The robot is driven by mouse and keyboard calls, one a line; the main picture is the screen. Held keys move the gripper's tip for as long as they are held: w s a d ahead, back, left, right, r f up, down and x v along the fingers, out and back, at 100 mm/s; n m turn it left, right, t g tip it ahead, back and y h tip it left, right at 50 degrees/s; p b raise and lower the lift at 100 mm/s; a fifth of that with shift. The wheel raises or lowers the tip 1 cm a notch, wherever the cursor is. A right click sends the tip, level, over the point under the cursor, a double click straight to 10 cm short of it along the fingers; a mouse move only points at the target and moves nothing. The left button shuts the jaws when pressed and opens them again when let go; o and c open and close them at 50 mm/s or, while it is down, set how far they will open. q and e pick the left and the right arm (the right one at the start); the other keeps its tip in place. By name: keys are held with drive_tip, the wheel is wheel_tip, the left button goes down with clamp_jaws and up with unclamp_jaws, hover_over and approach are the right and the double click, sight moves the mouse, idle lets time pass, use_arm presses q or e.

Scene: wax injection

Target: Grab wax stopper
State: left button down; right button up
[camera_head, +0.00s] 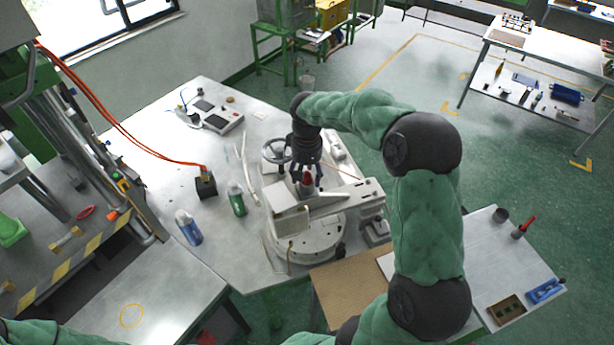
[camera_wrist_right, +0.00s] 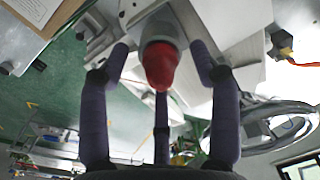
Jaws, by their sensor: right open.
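The wax stopper is a red rounded cap (camera_head: 308,177) on top of the white wax injection machine (camera_head: 310,240). In the right wrist view the red stopper (camera_wrist_right: 161,68) sits on a grey round neck, at upper centre. My right gripper (camera_head: 308,183) points down over the stopper from above. Its three dark fingers are spread open around the stopper in the right wrist view (camera_wrist_right: 160,58), with visible gaps at both sides. I cannot tell whether the third finger, behind the stopper, touches it. My left gripper is out of view.
A handwheel (camera_head: 277,150) stands close beside my right gripper. A green bottle (camera_head: 236,198), a blue-white bottle (camera_head: 188,227) and a black block with orange cables (camera_head: 206,185) stand left of the machine. A brown board (camera_head: 345,290) lies in front.

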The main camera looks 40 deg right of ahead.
drive_tip(key=shift+s+r, duration=0.1)
drive_tip(key=c, duration=1.1)
drive_tip(key=shift+r, duration=0.1)
